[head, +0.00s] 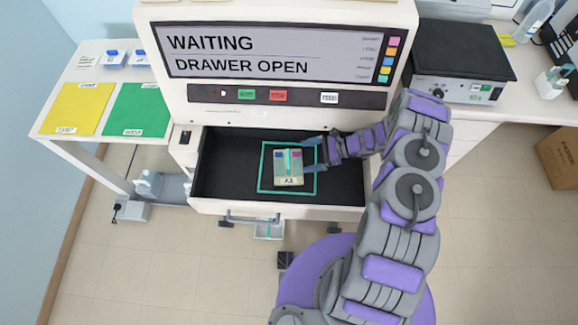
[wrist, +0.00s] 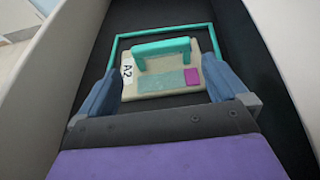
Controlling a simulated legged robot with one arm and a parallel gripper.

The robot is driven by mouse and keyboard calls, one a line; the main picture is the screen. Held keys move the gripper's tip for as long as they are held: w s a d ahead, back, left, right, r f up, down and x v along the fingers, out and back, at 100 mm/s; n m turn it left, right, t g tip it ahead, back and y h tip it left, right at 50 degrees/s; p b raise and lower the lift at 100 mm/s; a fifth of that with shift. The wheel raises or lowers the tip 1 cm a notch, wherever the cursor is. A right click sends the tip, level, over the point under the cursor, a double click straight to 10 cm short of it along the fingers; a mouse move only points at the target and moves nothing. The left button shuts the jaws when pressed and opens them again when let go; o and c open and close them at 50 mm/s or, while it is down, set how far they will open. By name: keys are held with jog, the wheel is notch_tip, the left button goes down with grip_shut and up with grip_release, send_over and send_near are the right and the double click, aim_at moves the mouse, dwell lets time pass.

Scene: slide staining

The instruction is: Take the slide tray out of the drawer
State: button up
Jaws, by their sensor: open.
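The slide tray (head: 289,181) is a small cream tray with a teal handle, coloured patches and a label reading A2. It lies in the open drawer (head: 225,175), inside a teal square outline on the black floor. My gripper (head: 314,154) is over the right side of the drawer, beside the tray's right edge. In the wrist view the tray (wrist: 163,72) lies ahead, with its teal handle (wrist: 161,47) across the far part. My gripper (wrist: 168,88) is open there, its two blue fingers apart, one toward each side of the tray. Nothing is held.
The machine's screen (head: 280,52) above the drawer reads WAITING, DRAWER OPEN. A side table at left holds a yellow mat (head: 78,109) and a green mat (head: 138,111). A black-topped device (head: 460,60) stands on the right counter.

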jog(key=b, duration=0.1)
send_over(292, 164)
jog(key=shift+a+f, duration=0.1)
jog(key=shift+f, duration=0.8)
jog(key=shift+c, duration=0.4)
jog(key=c, duration=1.1)
